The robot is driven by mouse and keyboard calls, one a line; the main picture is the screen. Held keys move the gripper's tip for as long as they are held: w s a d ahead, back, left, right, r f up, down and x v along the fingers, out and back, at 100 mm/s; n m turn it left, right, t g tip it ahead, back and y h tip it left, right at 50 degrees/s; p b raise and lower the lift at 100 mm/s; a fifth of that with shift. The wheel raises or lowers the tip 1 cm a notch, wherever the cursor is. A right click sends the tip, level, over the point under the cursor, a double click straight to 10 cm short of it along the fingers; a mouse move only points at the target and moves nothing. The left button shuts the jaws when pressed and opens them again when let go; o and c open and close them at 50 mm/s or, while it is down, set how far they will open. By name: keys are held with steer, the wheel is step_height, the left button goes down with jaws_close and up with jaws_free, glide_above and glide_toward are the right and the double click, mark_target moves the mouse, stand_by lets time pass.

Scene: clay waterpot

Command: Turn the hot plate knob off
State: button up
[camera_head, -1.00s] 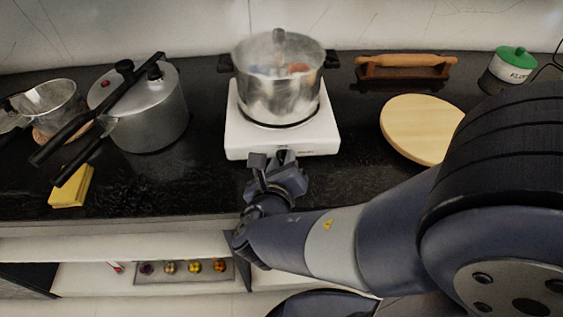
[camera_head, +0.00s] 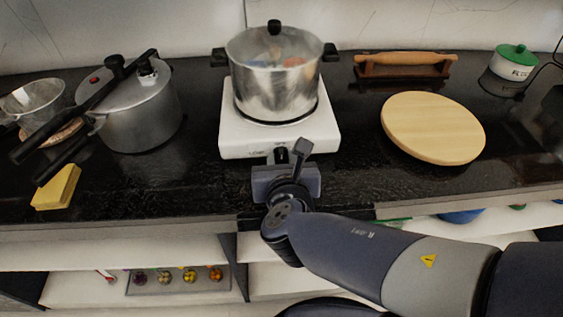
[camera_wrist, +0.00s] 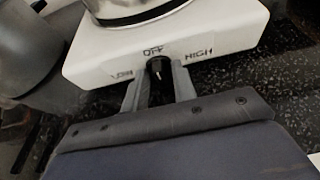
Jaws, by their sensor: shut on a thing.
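The white hot plate (camera_head: 235,135) stands on the dark counter with a steel pot (camera_head: 272,85) on it. Its black knob (camera_head: 281,155) is on the front face. In the wrist view the knob (camera_wrist: 155,68) sits below the "OFF" label, with "LOW" to the left and "HIGH" to the right. A small light mark shows on the knob, but I cannot tell its exact setting. My gripper (camera_head: 287,157) is at the hot plate's front. In the wrist view my gripper's fingers (camera_wrist: 157,84) stand on both sides of the knob, shut on it.
A pressure cooker (camera_head: 150,112), a strainer (camera_head: 35,98) and a yellow sponge (camera_head: 57,187) are on the left. A round wooden board (camera_head: 432,125), a rolling pin on a stand (camera_head: 404,62) and a green-lidded container (camera_head: 514,62) are on the right. Open shelves lie below the counter.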

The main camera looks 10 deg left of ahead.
stand_by(0.4)
steer(key=o, duration=0.7)
steer(key=shift+c, duration=0.2)
steer(key=shift+s+r, duration=0.25)
steer(key=shift+s, duration=0.15)
steer(key=p+v, duration=0.4)
steer(key=v, duration=0.6)
steer(key=shift+d, duration=0.15)
steer(key=shift+w+f, duration=0.1)
steer(key=shift+f, duration=0.05)
steer(key=shift+b+x, duration=1.65)
steer(key=shift+x, duration=2.65)
steer(key=shift+b+x, duration=0.35)
steer(key=shift+x, duration=0.7)
